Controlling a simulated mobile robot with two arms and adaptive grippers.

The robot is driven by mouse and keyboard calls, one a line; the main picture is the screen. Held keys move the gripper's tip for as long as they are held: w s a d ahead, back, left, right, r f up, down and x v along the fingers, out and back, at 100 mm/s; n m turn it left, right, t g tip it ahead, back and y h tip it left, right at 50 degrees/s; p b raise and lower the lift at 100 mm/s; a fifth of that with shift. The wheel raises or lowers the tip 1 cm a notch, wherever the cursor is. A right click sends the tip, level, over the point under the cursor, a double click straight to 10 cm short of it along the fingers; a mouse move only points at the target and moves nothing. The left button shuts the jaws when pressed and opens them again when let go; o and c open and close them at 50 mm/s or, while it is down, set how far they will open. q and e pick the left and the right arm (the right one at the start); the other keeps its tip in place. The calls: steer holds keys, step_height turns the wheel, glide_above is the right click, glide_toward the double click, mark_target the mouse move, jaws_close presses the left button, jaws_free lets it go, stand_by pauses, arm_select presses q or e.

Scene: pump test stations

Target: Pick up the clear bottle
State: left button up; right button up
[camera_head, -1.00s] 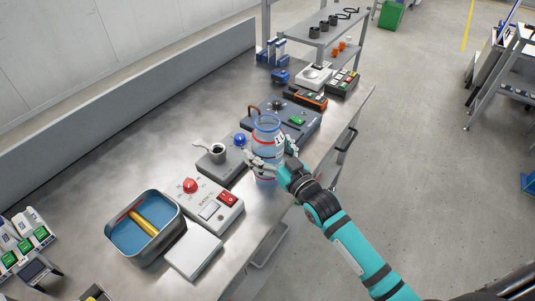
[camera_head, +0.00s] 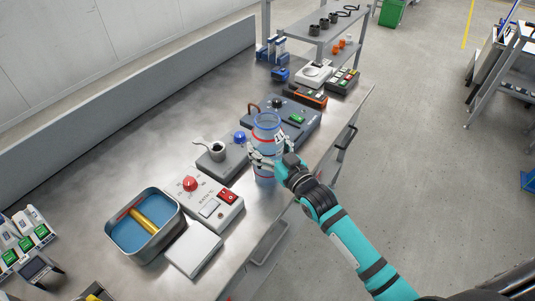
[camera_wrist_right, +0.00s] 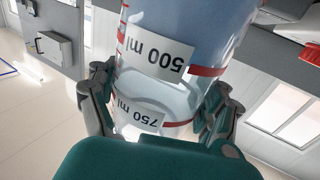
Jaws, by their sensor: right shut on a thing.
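The clear bottle (camera_head: 266,128) is a tall see-through cylinder with red and blue rings, upright at the right edge of the steel bench. My right gripper (camera_head: 264,158) is shut around its lower part in the head view. In the right wrist view the bottle (camera_wrist_right: 185,45) fills the middle, with labels reading 500 ml and 750 ml, and the fingers of the right gripper (camera_wrist_right: 158,105) press on both sides. I cannot tell whether the bottle's base touches the bench. My left gripper is not in view.
The steel bench (camera_head: 130,130) has a grey stand with a cup (camera_head: 217,152) left of the bottle and a dark control box (camera_head: 290,118) behind it. A white box with a red knob (camera_head: 190,184) and a blue-lined tin (camera_head: 180,222) stand nearer.

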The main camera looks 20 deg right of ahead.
steer(key=shift+r, duration=0.15)
steer(key=shift+r, duration=0.1)
